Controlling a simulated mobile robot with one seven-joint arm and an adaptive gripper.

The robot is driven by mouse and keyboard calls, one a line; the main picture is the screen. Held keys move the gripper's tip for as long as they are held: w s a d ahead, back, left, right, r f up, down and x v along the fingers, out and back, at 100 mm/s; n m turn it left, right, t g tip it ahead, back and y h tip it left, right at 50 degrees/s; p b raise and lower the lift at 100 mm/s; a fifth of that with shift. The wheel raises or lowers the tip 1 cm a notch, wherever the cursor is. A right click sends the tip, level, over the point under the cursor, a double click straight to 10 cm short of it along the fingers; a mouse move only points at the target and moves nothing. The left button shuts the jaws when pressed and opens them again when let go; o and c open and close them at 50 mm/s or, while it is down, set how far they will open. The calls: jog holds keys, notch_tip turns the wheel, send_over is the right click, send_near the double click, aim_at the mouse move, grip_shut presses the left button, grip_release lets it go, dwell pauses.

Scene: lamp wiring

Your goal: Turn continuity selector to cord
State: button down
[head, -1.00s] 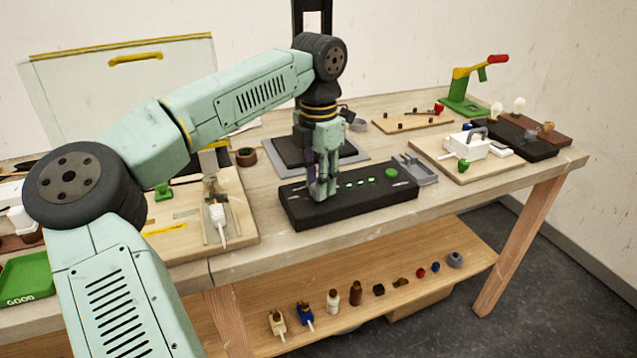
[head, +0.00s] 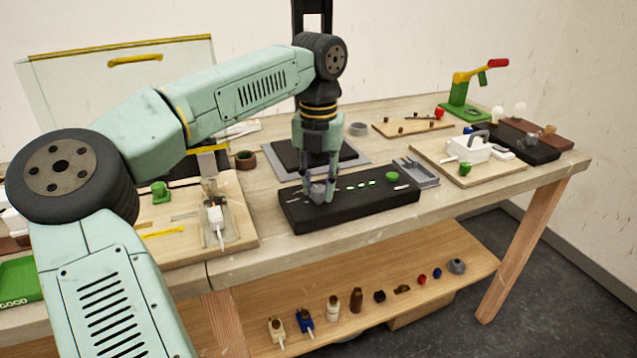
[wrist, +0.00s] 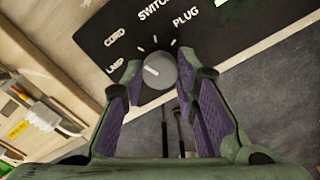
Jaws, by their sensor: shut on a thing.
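The continuity tester is a long black box (head: 370,198) on the bench, with green lit marks and a green button (head: 392,177) on top. Its grey round selector knob (wrist: 161,70) shows in the wrist view, with a white pointer line towards the left. Printed labels LAMP, CORD (wrist: 115,38), SWITCH and PLUG fan around it. The line points left and slightly up, towards the LAMP and CORD side; the exact mark is hard to tell. My gripper (wrist: 168,76) points down with its fingers on both sides of the knob, shut on it. In the head view my gripper (head: 318,192) is at the box's left end.
A grey tray (head: 418,172) stands right of the box. A wooden board with a white device (head: 465,150) lies further right. At left is a board with a white plug (head: 216,215) in a fixture. A dark pad (head: 290,155) lies behind the box.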

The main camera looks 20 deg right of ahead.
aim_at(318, 189)
dwell(0.4)
jog(key=c, duration=1.2)
grip_release()
jog(key=shift+c, duration=0.2)
notch_tip(318, 189, up, 12)
